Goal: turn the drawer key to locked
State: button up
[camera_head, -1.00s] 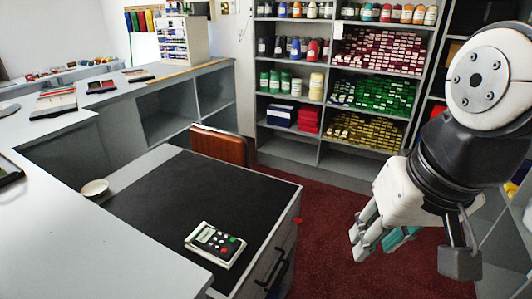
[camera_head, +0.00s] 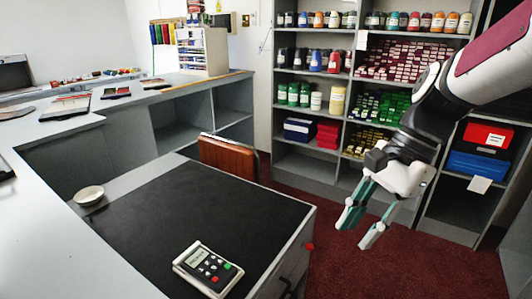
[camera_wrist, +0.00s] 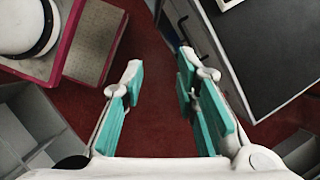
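A small red piece (camera_head: 309,246), which looks like the drawer key, sits on the upper front of the desk's drawer unit (camera_head: 296,262). It is too small to tell which way it is turned. My gripper (camera_head: 358,228) is open and empty, with teal finger pads, to the right of the red piece and apart from it. In the wrist view my gripper (camera_wrist: 160,65) has a clear gap between its fingers over red carpet. The drawer unit (camera_wrist: 200,45) shows there beyond the right finger; I cannot make out the key clearly.
Shelves (camera_head: 310,170) fill the back. Red carpet (camera_head: 340,262) lies open beside the drawers.

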jog(key=w+d+f+m+t+y+b, duration=0.2)
jog(key=w+d+f+m+y+b, duration=0.25)
jog(key=w+f+m, duration=0.6)
jog(key=w+d+f+m+t+y+b, duration=0.2)
jog(key=w+d+f+m+y+b, duration=0.35)
jog(key=f, duration=0.75)
jog(key=w+d+f+m+t+y+b, duration=0.1)
jog(key=w+d+f+m+y+b, duration=0.2)
jog(key=w+d+f+m+b, duration=0.55)
jog(key=w+a+f+m, duration=0.1)
jog(key=a+f, duration=0.2)
jog(key=a, duration=1.3)
jog(key=shift+w+a+p, duration=0.2)
jog(key=shift+w+p, duration=0.1)
jog(key=shift+p, duration=0.15)
jog(key=shift+f, duration=0.1)
grip_shut()
